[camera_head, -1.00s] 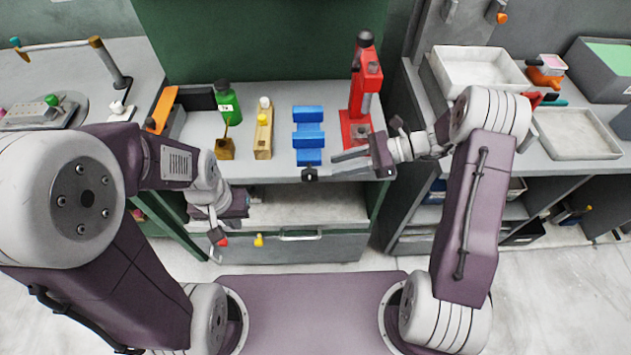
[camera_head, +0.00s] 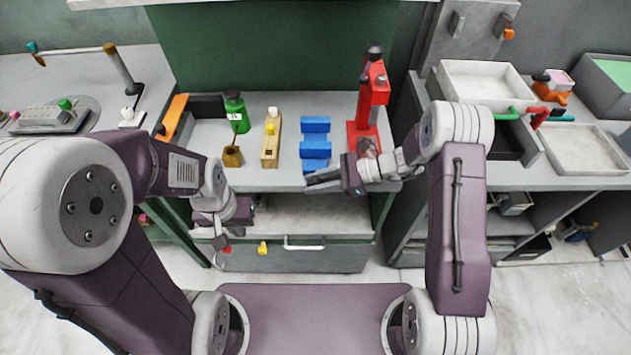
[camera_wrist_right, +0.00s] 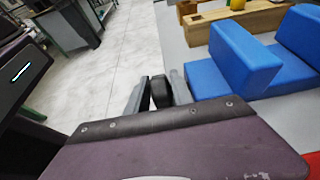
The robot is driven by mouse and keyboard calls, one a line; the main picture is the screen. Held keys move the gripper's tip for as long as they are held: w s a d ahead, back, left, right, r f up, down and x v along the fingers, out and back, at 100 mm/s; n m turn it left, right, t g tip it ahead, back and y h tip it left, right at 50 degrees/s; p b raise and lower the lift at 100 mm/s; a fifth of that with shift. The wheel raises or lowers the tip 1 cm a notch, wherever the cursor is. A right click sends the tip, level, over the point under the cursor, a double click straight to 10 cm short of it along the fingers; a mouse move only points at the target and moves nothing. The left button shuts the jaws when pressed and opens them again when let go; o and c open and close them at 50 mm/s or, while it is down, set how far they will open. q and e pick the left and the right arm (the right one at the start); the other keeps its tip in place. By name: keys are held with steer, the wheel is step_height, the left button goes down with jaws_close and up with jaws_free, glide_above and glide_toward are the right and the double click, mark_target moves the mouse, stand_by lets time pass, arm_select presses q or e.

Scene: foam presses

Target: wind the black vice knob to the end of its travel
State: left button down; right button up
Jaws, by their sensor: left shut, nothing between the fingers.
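The blue vice (camera_head: 316,148) stands on the grey bench, and its blue blocks show large in the right wrist view (camera_wrist_right: 235,60). The black vice knob (camera_wrist_right: 160,93) sits at its front, between the two fingers of my right gripper (camera_wrist_right: 159,94). The fingers flank the knob closely; whether both press on it is not clear. In the head view my right gripper (camera_head: 322,181) covers the knob at the bench's front edge. My left gripper (camera_head: 220,238) is shut and empty, low in front of the bench at the left.
A red press (camera_head: 371,100) stands right of the vice. A wooden block (camera_head: 271,145), a green bottle (camera_head: 236,113) and a small brown pot (camera_head: 232,157) stand to its left. A drawer (camera_head: 300,255) is below the bench. White trays (camera_head: 480,85) lie on the right-hand bench.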

jaws_close()
steer(key=shift+f+y+b, duration=0.35)
steer(key=shift+y+b, duration=0.25)
steer(key=shift+b, duration=0.3)
steer(key=shift+d+r, duration=0.1)
steer(key=shift+r, duration=0.25)
steer(key=shift+o, duration=1.2)
jaws_free()
